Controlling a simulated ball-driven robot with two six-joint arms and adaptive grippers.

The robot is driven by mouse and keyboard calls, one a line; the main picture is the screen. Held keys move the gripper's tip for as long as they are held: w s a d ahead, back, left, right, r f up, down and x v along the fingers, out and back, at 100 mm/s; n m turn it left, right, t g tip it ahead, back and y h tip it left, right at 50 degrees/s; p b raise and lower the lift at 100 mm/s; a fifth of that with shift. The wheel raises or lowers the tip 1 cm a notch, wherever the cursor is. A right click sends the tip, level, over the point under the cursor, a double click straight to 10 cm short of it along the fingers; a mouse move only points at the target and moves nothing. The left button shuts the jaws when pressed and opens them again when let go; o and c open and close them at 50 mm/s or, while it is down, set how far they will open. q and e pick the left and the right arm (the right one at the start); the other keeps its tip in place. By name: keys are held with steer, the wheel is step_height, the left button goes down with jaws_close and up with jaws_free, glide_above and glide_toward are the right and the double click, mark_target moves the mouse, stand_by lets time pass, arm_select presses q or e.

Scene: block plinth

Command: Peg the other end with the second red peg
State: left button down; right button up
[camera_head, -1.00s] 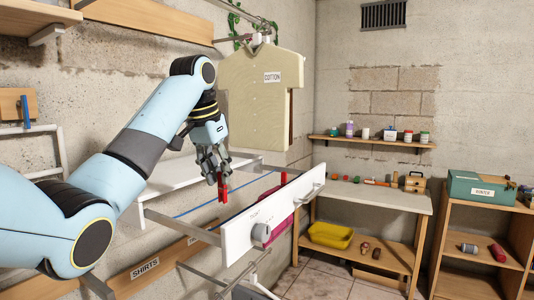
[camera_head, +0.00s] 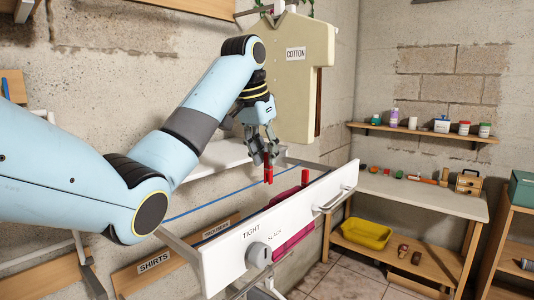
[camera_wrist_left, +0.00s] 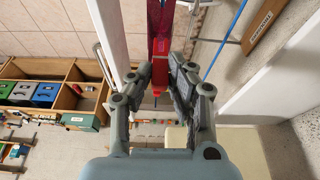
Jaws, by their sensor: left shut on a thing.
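My left gripper (camera_head: 267,160) is shut on a red peg (camera_head: 268,174), which points down beside the blue line (camera_head: 218,199). In the left wrist view the peg (camera_wrist_left: 160,72) is between the fingertips of my left gripper (camera_wrist_left: 160,80), and the line (camera_wrist_left: 228,38) runs to the right of them. Another red peg (camera_head: 305,177) stands further right, just behind the white panel. A magenta cloth (camera_head: 293,242) hangs behind and below the panel, its upper part partly hidden. I cannot tell whether the held peg touches the line or cloth. My right gripper is out of view.
The white front panel (camera_head: 220,258) has a grey knob (camera_head: 259,255) marked TIGHT and SLACK, and a bar handle (camera_head: 335,201). A cream COTTON garment (camera_head: 298,90) hangs close behind my gripper. A workbench (camera_head: 420,195) stands at the right with a yellow tray (camera_head: 366,233) below.

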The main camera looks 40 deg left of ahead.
mark_target(265, 179)
arm_select(q)
steer(key=shift+f, duration=2.45)
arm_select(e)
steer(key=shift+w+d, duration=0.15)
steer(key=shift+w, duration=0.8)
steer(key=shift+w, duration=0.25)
arm_select(q)
steer(key=shift+f, duration=0.65)
steer(key=shift+f, duration=1.15)
